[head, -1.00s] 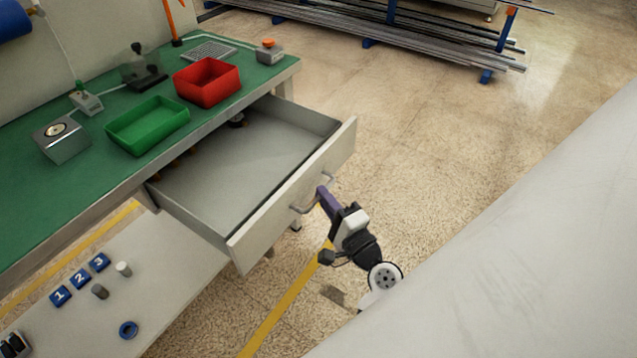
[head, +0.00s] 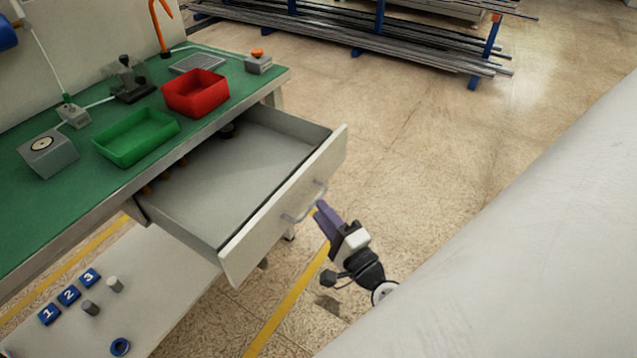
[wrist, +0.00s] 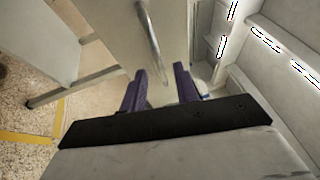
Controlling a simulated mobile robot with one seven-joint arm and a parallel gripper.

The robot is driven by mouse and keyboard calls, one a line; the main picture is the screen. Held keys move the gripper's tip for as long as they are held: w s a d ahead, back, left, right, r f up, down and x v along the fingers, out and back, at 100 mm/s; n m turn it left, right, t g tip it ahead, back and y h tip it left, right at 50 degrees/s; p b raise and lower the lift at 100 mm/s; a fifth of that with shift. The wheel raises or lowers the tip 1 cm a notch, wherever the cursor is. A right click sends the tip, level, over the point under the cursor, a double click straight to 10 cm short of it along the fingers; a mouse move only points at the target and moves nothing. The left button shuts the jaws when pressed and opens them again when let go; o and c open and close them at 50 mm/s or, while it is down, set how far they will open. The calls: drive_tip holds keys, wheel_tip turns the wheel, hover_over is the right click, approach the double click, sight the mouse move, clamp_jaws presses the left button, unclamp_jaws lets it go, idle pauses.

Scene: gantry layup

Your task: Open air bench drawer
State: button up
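The bench drawer (head: 245,168) is pulled well out from under the green-topped bench (head: 30,225). Its inside shows as a wide grey tray, mostly bare, with small dark items near the back. A curved metal handle (head: 290,217) is on its pale front panel (head: 255,243). My gripper (head: 319,207) is just outside the handle, seemingly a little apart from it. In the wrist view, the two purple fingers of my gripper (wrist: 160,88) are spread, with the handle (wrist: 150,38) ahead of the gap between them. Nothing shows clamped between the fingers.
A green bin (head: 137,138) and a red bin (head: 196,94) stand on the bench with small devices. A lower shelf (head: 165,285) holds numbered blue blocks and small cylinders. Metal bars lie on a rack (head: 375,45) at the back.

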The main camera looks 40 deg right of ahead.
drive_tip(key=s+f+b, duration=0.1)
drive_tip(key=s+f, duration=0.1)
drive_tip(key=s, duration=0.9)
drive_tip(key=shift+a+b, duration=0.3)
drive_tip(key=shift+b, duration=0.05)
drive_tip(key=shift+r, duration=0.1)
